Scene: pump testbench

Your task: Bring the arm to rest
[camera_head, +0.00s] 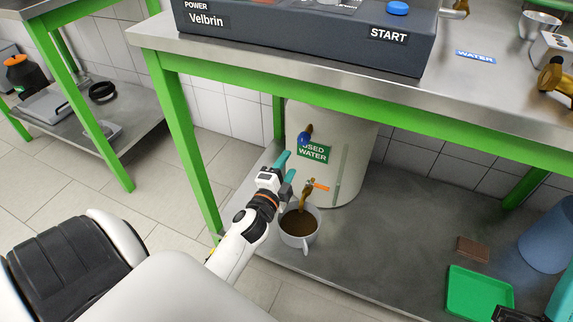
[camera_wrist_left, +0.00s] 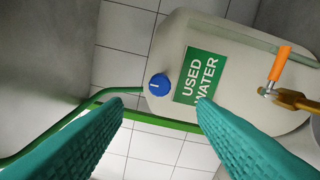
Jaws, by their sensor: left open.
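My left gripper (camera_head: 286,169) is open and empty in front of the white used-water tank (camera_head: 350,165), left of its brass tap (camera_head: 305,198). In the left wrist view, its two teal fingers (camera_wrist_left: 158,101) stand wide apart, with the green USED WATER label (camera_wrist_left: 200,77) and the blue knob (camera_wrist_left: 159,84) beyond them. The tap's orange handle (camera_wrist_left: 280,63) is at the right of that view, apart from the fingers. A dark and teal part at the bottom right of the head view appears to be my right gripper (camera_head: 503,314); its jaws are not clear.
A grey mug (camera_head: 299,241) with brown liquid stands under the tap on the lower shelf (camera_head: 390,255), close below my left gripper. A green table leg (camera_head: 183,150) rises left of the arm. A green tray (camera_head: 478,290), brown block (camera_head: 473,248) and blue container (camera_head: 548,238) are at right.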

